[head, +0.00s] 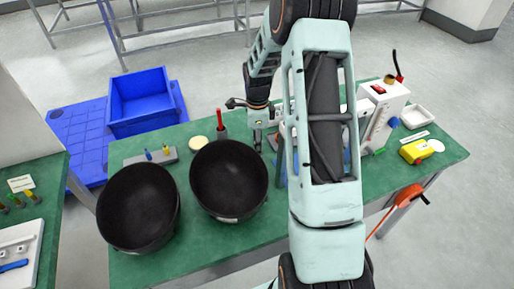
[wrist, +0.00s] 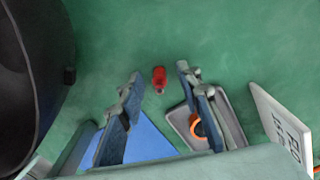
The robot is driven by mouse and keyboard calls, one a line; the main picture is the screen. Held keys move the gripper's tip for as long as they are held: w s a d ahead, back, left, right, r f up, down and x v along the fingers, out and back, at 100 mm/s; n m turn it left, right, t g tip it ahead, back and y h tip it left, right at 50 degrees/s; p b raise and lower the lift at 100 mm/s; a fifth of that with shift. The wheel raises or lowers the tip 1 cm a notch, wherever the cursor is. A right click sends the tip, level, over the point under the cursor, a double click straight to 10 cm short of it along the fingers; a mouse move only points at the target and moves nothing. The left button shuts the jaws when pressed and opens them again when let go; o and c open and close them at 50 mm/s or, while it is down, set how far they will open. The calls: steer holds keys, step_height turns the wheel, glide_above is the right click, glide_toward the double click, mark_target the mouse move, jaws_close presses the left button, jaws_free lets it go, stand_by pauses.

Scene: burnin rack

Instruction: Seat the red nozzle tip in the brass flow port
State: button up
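The red nozzle tip (wrist: 158,77) is a small red piece on the green table in the wrist view. My gripper (wrist: 159,76) is open, with its two fingers apart to the left and right of the red tip in the picture. It appears not to touch the tip. In the head view my gripper (head: 258,136) hangs over the table beside the right black bowl, and I cannot make out the red tip there. A brass-coloured fitting (head: 389,79) sits on top of the white box unit (head: 380,108) at the right; I cannot tell if it is the flow port.
Two black bowls (head: 138,207) stand at the front left; one edge also shows in the wrist view (wrist: 28,75). A yellow object (head: 414,151) lies at the right.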

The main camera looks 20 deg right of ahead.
steer(key=shift+c, duration=0.4)
jaws_close()
steer(key=shift+r, duration=0.1)
step_height(320, 180, up, 10)
steer(key=s+a+r+n+p, duration=0.3)
steer(key=s+a+n+p, duration=0.1)
steer(key=n, duration=0.6)
steer(key=s+a+r+n+p, duration=0.3)
steer(key=a+n, duration=0.4)
steer(key=n, duration=0.4)
steer(key=shift+s+n+p, duration=0.3)
steer(key=shift+s+p, duration=0.1)
steer(key=shift+p, duration=0.45)
steer(key=shift+d, duration=0.1)
